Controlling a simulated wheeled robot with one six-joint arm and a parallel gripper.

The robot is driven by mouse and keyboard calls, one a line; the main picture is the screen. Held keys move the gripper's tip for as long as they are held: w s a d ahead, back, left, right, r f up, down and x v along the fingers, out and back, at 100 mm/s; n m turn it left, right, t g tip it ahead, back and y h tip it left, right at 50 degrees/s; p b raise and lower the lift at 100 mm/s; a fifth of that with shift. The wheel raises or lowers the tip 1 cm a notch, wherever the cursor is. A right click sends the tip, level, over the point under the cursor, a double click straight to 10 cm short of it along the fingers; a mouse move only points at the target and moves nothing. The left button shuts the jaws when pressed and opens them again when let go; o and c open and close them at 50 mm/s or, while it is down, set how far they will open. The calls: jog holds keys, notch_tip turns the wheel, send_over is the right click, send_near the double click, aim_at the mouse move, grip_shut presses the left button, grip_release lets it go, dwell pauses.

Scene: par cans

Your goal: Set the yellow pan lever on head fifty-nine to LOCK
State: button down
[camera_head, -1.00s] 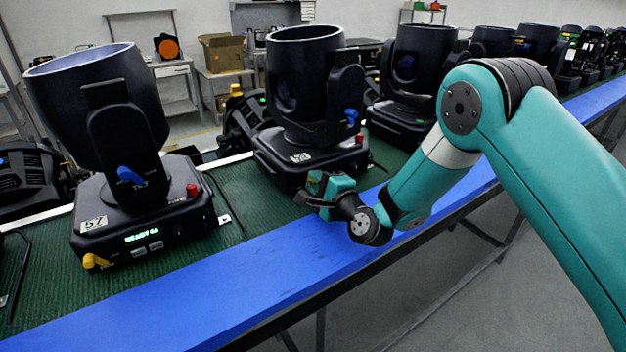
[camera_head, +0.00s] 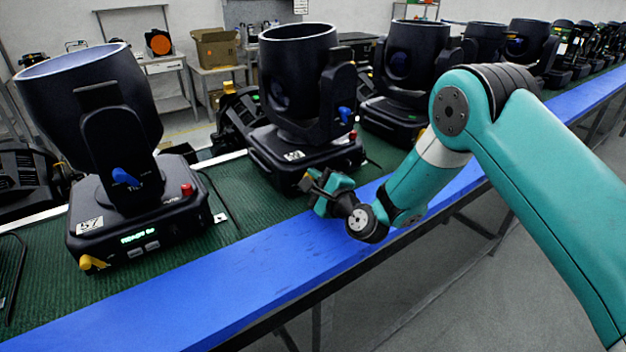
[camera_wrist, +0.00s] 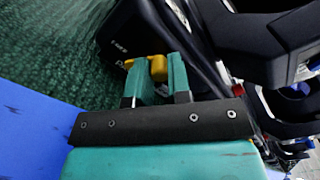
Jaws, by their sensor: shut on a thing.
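Head fifty-nine (camera_head: 300,90) is the second black moving head from the left in the head view. Its white number plate (camera_head: 293,155) is small and hard to read. My gripper (camera_head: 310,180) is at the front corner of its base, above the green belt. In the wrist view, my gripper (camera_wrist: 160,78) is shut on the yellow pan lever (camera_wrist: 158,68), which shows between the two teal fingers. The lever sticks out beside the black base. In the head view my gripper hides this lever, and I cannot read the lever's markings.
Head 57 (camera_head: 120,130) stands to the left, with its own yellow lever (camera_head: 92,263). More heads (camera_head: 408,75) stand to the right along the green belt (camera_head: 190,262). A blue rail (camera_head: 230,290) runs along the front edge. A blue lever (camera_head: 345,115) is on head fifty-nine's yoke.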

jog(key=c, duration=1.1)
grip_release()
jog(key=shift+o, duration=0.2)
jog(key=shift+s+d+f, duration=0.1)
jog(key=shift+s+d+f+b, duration=0.15)
jog(key=shift+s+b, duration=0.05)
jog(key=shift+b, duration=0.3)
jog(key=b+v, duration=1.5)
jog(key=b, duration=0.1)
jog(key=shift+d, duration=0.15)
jog(key=shift+s+d+r+b, duration=0.2)
jog(key=shift+s+d+b, duration=0.15)
jog(key=shift+s, duration=0.4)
